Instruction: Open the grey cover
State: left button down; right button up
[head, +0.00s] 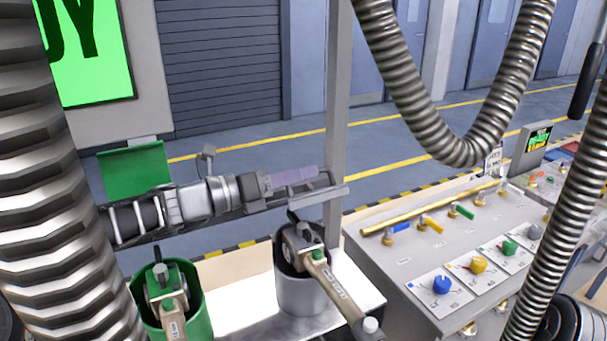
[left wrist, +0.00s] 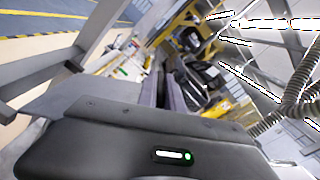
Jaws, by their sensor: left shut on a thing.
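The grey cover (head: 325,194) appears as a thin light-grey plate seen nearly edge-on, above and behind the grey pot (head: 303,293). My left gripper (head: 318,178) comes in from the left and is shut at this plate's raised edge. Its fingers hide part of the plate, and the exact contact is hard to make out. In the left wrist view the dark fingers (left wrist: 168,92) lie close together. My right gripper is not in view.
A green pot (head: 195,312) stands left, with a raised green panel (head: 135,172) behind it. Each pot holds a nozzle. A grey post (head: 338,110) stands just behind the cover. A control panel (head: 415,275) with coloured knobs is at right; corrugated hoses (head: 440,135) hang in front.

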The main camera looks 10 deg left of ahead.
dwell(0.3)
pick_arm(q)
jog(key=c, duration=1.5)
grip_release()
jog(key=shift+a, duration=0.1)
jog(key=shift+b+v, duration=0.9)
jog(key=shift+v, duration=2.95)
